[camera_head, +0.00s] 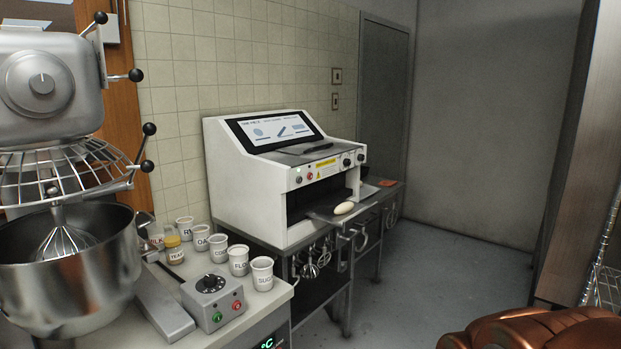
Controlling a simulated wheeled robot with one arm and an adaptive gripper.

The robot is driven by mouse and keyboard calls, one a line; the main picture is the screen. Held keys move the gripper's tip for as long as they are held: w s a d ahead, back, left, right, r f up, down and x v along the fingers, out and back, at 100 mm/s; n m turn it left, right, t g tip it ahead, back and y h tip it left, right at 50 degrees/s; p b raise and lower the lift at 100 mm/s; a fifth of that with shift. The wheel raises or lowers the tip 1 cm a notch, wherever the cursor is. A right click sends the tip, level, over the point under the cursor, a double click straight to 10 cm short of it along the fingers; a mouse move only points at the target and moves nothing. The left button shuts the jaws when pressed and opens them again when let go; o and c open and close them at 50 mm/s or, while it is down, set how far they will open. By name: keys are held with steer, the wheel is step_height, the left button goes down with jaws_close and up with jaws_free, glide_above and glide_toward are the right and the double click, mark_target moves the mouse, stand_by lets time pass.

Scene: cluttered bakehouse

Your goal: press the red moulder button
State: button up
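The moulder is most likely the white bench machine (250,190) with a tilted screen on top, standing against the tiled wall. A small red button (310,176) shows on its front panel, beside a pale round button (298,180) and below a yellow label (325,163). Two dark knobs (346,162) sit farther right on the panel. A pale oval dough piece (344,208) lies on the tray at the machine's mouth. My gripper is not in view, so its fingers and distance from the button cannot be seen.
A grey control box (205,288) on the near counter carries another red button (236,305) and a green one (217,317). Several labelled cups (262,274) stand behind it. A large mixer (70,260) fills the left. The floor (440,270) right of the bench is open.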

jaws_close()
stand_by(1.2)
